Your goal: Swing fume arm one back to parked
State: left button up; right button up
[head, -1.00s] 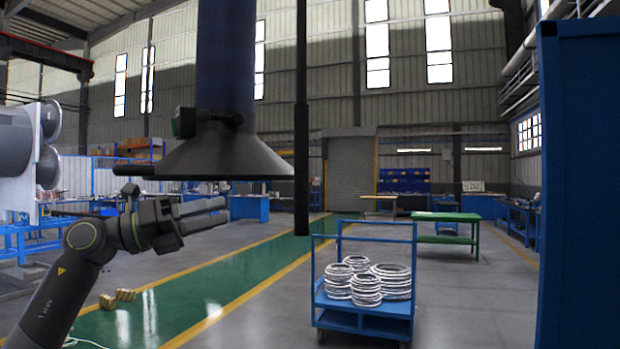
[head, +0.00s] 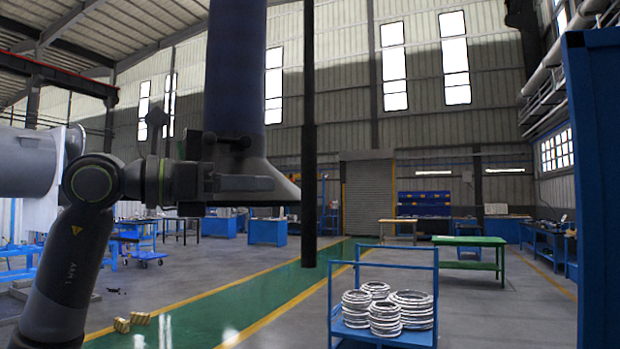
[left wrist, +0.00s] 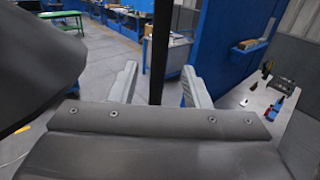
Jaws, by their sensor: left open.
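The fume arm shows in the head view as a dark blue vertical tube (head: 236,70) with a grey flared hood (head: 284,184) at its lower end. My left gripper (head: 262,184) is in front of the hood and hides much of it. Its two pale fingers are spread apart in the left wrist view (left wrist: 159,70), with nothing held between them. A large dark grey surface (left wrist: 35,55), which may be the hood, fills the upper left of that view. I cannot tell whether the gripper touches the hood. The hood's handle is not clearly visible. My right gripper is out of view.
A thin black vertical pole (head: 308,130) hangs just right of the hood; a dark pole also shows beyond the fingers (left wrist: 160,45). A blue cart (head: 384,330) carries several ringed parts. A tall blue panel (head: 608,200) closes the right side. The green walkway (head: 290,285) is open.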

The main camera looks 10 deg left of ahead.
aim_at(309, 186)
pick_arm(q)
jog(key=p+x, duration=0.2)
jog(key=x, duration=0.8)
jog(key=shift+p, duration=0.4)
jog(key=shift+a, duration=0.1)
jog(key=shift+s, duration=0.1)
grip_shut()
